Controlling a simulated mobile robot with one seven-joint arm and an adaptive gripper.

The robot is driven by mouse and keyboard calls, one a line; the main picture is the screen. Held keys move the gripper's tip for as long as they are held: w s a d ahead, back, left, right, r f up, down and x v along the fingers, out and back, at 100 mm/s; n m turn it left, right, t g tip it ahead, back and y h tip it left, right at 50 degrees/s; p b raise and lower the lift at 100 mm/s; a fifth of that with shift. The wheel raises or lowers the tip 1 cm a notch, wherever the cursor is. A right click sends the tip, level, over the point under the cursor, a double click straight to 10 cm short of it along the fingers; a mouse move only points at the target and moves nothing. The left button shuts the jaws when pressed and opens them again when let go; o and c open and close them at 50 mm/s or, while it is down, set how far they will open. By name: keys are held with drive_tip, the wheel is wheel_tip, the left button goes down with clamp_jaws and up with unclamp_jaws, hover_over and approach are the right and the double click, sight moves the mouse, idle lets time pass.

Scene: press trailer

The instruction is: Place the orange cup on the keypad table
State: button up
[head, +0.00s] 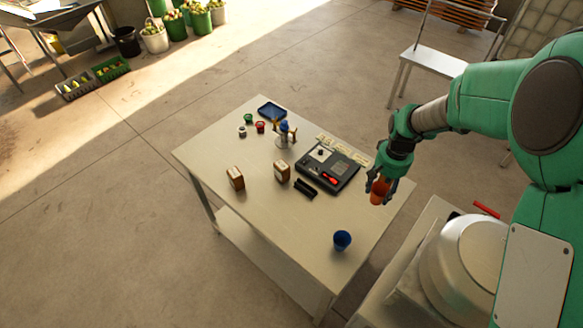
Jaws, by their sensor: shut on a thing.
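The orange cup (378,192) is in my gripper (381,186), which is shut on it. In the picture the cup shows over the right part of the keypad table (262,225); I cannot tell its exact height, but it looks raised above the top. The table has a pale top with a dark keypad device (327,167) on it, just left of my gripper. My gripper's fingers hide part of the cup.
A blue cup (342,240) stands near the table's front right. Two small brown-and-white boxes (236,178), a black object (305,188), a blue tray (272,111) and small cups are on the table. The front left of the top is clear. A metal drum (465,265) stands at the right.

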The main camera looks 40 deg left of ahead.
drive_tip(key=s+a+f+n+p, duration=0.1)
drive_tip(key=s+a+f, duration=0.5)
drive_tip(key=s+a, duration=0.3)
drive_tip(key=s+a+f+n, duration=0.2)
drive_tip(key=s+a+f, duration=0.3)
drive_tip(key=s+a, duration=0.5)
drive_tip(key=s, duration=0.6)
drive_tip(key=shift+f+p, duration=0.35)
drive_tip(key=shift+f, duration=0.05)
drive_tip(key=p, duration=0.2)
hover_over(277, 205)
drive_tip(key=f, duration=0.2)
drive_tip(key=shift+r, duration=0.25)
drive_tip(key=shift+f+p, duration=0.65)
drive_tip(key=shift+f, duration=1.1)
drive_tip(key=shift+f, duration=0.2)
